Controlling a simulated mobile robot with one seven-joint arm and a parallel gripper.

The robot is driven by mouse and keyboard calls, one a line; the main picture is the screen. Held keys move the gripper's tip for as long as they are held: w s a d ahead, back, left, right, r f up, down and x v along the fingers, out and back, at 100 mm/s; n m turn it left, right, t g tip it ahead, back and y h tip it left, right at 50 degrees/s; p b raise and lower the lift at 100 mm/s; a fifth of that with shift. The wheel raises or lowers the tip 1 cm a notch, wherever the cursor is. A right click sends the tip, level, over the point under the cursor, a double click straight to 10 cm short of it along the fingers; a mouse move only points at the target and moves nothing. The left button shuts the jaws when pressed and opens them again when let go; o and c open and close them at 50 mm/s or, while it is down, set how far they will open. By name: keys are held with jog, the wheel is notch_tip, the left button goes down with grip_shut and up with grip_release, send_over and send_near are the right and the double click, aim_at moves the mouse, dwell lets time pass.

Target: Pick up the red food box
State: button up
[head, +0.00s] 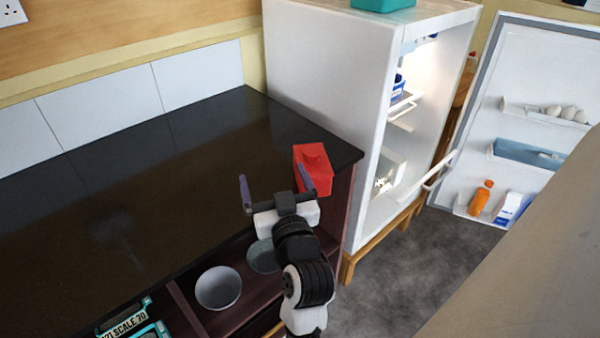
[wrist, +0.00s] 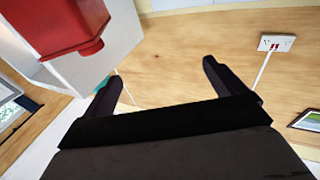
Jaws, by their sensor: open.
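The red food box (head: 313,169) sits on the dark countertop (head: 160,170), near its right end and close to the fridge side. It also shows at the upper left of the wrist view (wrist: 60,28), cut off by the frame edge. My gripper (head: 276,186) is open and empty. In the head view its right finger overlaps the box's near part; I cannot tell whether they touch. In the wrist view both fingers (wrist: 162,80) are spread, with the wall beyond them and the box outside them, beyond the left finger.
A white fridge (head: 310,80) stands right of the counter with its door (head: 530,95) open. A grey bowl (head: 218,288) and a teal-edged scale box (head: 128,320) are on the shelf under the counter. The countertop left of my gripper is clear.

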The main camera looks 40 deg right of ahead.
aim_at(318, 182)
jog(key=s+d+f+m+g+h, duration=0.2)
jog(key=s+d+f+g, duration=0.1)
jog(key=s+d+f, duration=0.4)
jog(key=x, duration=0.4)
jog(key=r+x, duration=0.1)
jog(key=x, duration=0.1)
jog(key=shift+w+d, duration=0.2)
jog(key=shift+w, duration=0.05)
jog(key=shift+a+f+p+x, duration=0.15)
jog(key=shift+p+x, duration=0.15)
jog(key=shift+x, duration=0.65)
jog(key=shift+f+p+x, duration=0.2)
jog(key=shift+p+x, duration=0.15)
jog(key=shift+x, duration=0.55)
jog(key=shift+a+f+p+x, duration=0.15)
jog(key=shift+p+x, duration=0.15)
jog(key=shift+x, duration=0.65)
jog(key=shift+w, duration=0.1)
jog(key=c, duration=1.1)
jog(key=shift+c, duration=1.1)
jog(key=shift+r, duration=0.1)
